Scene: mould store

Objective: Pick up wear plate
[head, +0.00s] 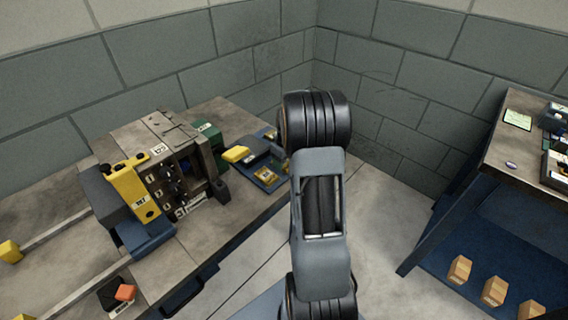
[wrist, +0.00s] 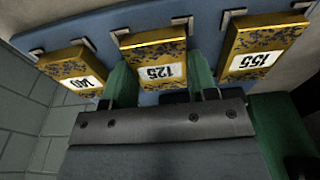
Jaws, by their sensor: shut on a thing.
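In the wrist view, three worn yellow plates with white labels stand against a blue rack (wrist: 208,22). The middle wear plate (wrist: 152,48), labelled 125, is between the green fingers of my gripper (wrist: 161,78), which is shut on it. A plate labelled 140 (wrist: 72,68) is to its left and one labelled 155 (wrist: 262,42) to its right, both apart from the fingers. The plate's lower part is hidden by my gripper. In the head view my arm hides the gripper; a blue tray (head: 268,186) with yellow pieces shows beside it.
A workbench (head: 238,205) at left carries a mould block (head: 170,165) with a yellow part (head: 132,188) and a green box (head: 208,137). Floor between is clear.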

